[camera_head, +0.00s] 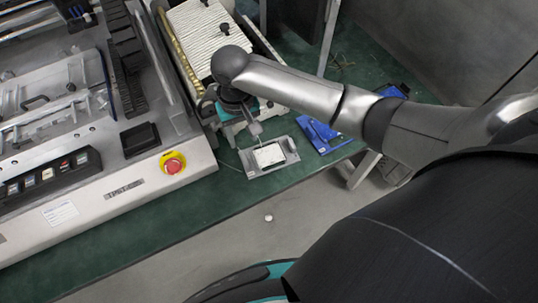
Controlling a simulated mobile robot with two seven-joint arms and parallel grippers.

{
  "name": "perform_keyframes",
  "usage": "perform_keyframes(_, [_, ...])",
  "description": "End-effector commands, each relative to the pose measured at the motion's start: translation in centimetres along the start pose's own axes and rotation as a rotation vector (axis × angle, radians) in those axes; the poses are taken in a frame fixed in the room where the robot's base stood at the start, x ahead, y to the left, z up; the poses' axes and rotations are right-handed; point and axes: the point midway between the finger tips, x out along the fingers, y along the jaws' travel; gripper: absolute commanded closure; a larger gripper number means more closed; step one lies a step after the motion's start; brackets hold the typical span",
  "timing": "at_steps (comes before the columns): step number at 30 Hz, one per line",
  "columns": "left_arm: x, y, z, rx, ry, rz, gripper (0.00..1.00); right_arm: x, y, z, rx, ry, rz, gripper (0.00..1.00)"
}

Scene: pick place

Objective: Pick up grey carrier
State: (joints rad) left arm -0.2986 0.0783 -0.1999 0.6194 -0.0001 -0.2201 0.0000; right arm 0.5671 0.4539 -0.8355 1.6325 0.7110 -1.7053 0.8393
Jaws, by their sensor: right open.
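The grey carrier (284,167) is a small flat tray with a white insert, lying on the green work surface (150,221) near its front edge. My right arm reaches in from the right, and its gripper (257,139) is just above the far left part of the carrier. The gripper is open, with its fingers close over the white insert; whether they touch it I cannot tell. The hand partly hides what lies behind it. My left gripper is not in view.
A machine with a red emergency button (173,163) stands to the left. A box with a ribbed white top (207,33) is behind the gripper. A blue object (322,135) lies right of the carrier. The green surface in front of the machine is clear.

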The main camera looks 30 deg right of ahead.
Motion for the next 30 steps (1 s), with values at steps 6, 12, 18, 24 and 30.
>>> perform_keyframes(6, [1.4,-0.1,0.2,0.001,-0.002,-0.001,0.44,4.7,0.0,0.1,0.000,-0.002,0.002,0.47])
perform_keyframes(12, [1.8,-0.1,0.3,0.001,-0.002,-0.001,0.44,6.2,-0.1,0.0,-0.002,0.001,0.000,0.47])
perform_keyframes(18, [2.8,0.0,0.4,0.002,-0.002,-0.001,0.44,8.6,-0.3,-0.3,-0.001,0.000,0.000,0.47])
perform_keyframes(24, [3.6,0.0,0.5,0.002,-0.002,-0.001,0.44,11.0,-0.3,-0.4,-0.001,0.001,0.001,0.47])
perform_keyframes(30, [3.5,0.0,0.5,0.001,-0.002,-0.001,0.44,11.3,-0.3,-0.4,-0.003,0.002,0.000,0.47])
